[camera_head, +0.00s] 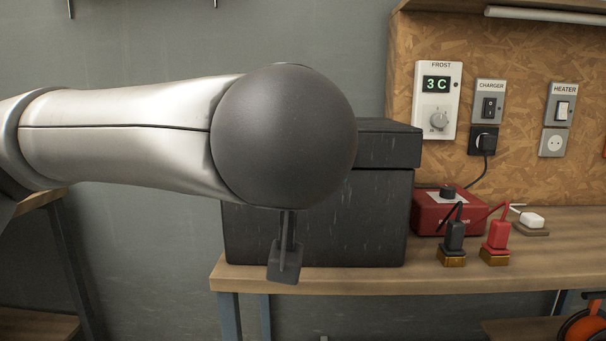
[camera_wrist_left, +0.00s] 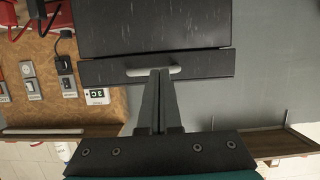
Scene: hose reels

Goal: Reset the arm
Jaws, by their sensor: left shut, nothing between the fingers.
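My left arm reaches in from the left in the head view, and its big dark round joint covers part of the black box behind it. My left gripper (camera_head: 285,262) hangs below that joint, in front of the box's lower front. Its fingers are shut with nothing between them. In the left wrist view the gripper (camera_wrist_left: 160,76) shows its two fingers side by side, pointing toward the black box. My right gripper is in neither view.
The black lidded box (camera_head: 385,215) stands on a wooden bench (camera_head: 470,275); its pale handle (camera_wrist_left: 135,71) shows in the wrist view. To its right are a red charger (camera_head: 432,215), a black clamp (camera_head: 454,237) and a red clamp (camera_head: 497,236). A thermostat (camera_head: 438,100) and switches hang above.

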